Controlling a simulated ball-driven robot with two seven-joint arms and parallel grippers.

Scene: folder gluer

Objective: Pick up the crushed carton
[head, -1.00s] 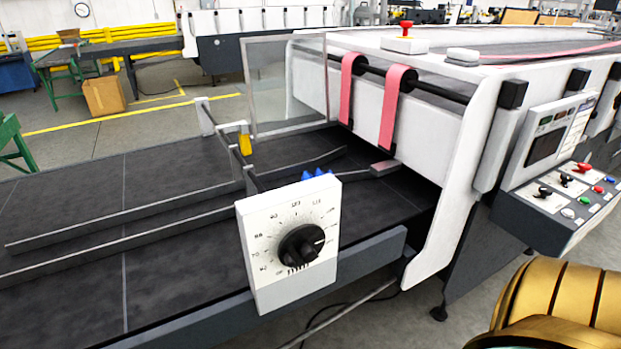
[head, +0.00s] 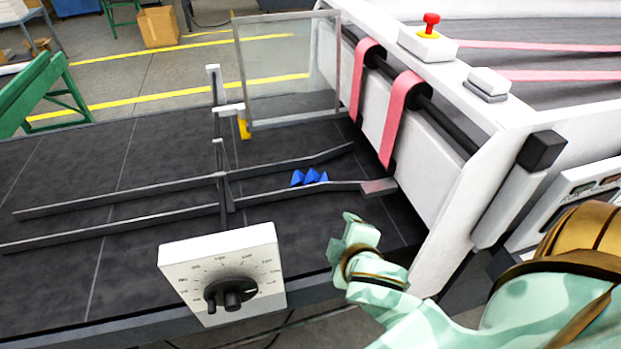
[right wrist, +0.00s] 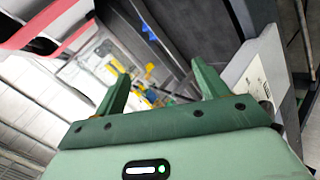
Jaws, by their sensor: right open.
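The crushed carton (head: 310,178) shows in the head view as a small blue, crumpled shape with several peaks. It lies on the dark bed between two grey guide rails, against the nearer rail (head: 270,196). In the right wrist view a small blue shape at the top looks like the carton (right wrist: 148,31). My right gripper (head: 343,236) is over the bed's near right part, below and right of the carton in the head view and apart from it. In the right wrist view its two green fingers (right wrist: 160,72) are spread with nothing held. My left gripper is not in view.
A white dial box (head: 222,270) stands at the bed's near edge. A clear guard panel (head: 288,70) stands behind the rails. Pink belts (head: 399,118) and the white machine housing (head: 450,180) bound the right. The bed's left part is clear.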

